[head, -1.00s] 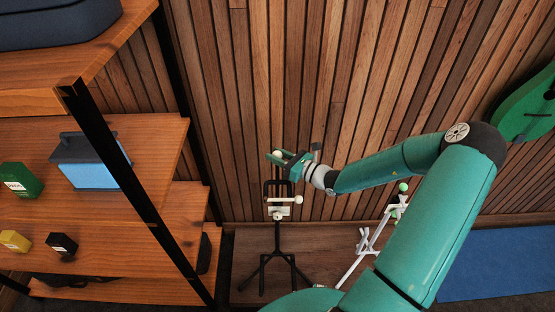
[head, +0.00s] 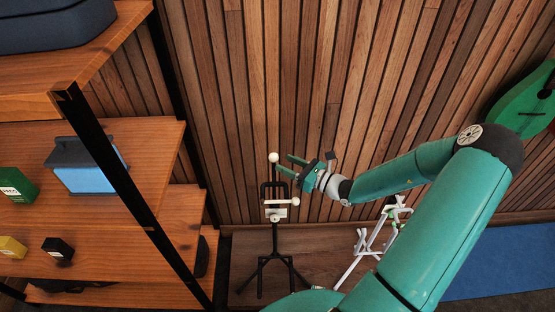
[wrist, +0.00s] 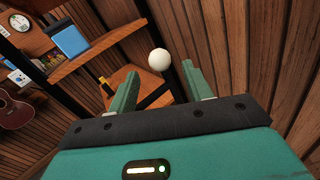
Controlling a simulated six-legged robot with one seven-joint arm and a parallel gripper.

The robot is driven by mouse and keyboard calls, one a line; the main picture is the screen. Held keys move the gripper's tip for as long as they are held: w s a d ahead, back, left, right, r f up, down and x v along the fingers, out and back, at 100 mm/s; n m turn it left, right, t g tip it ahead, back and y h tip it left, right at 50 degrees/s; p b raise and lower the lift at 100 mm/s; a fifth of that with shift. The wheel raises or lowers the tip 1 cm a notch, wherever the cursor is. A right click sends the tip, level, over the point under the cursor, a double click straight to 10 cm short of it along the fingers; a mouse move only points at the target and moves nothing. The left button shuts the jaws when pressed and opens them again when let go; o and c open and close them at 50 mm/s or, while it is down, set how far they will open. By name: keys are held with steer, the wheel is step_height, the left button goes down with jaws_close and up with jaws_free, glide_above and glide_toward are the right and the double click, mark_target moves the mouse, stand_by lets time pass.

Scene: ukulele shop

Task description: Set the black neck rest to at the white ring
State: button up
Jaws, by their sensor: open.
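The black neck rest (head: 264,191) is a U-shaped fork at the top of a black tripod stand (head: 275,240) near the slatted wall. A white ball (head: 273,157) shows just above the fork. A white collar with a side knob (head: 295,201) is just below the fork; I cannot tell whether a separate white ring is there. My gripper (head: 284,165) is open, to the right of the ball, with its fingers pointing left toward it. In the wrist view the white ball (wrist: 158,60) appears between the fingertips, apart from both. The gripper holds nothing.
A wooden shelf unit (head: 110,215) with a black post stands at left, holding a blue case (head: 85,170) and small boxes. A white stand (head: 365,243) with green parts is right of the black stand, partly behind my arm. A green instrument (head: 530,105) hangs at right.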

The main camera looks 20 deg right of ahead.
steer(key=v, duration=0.8)
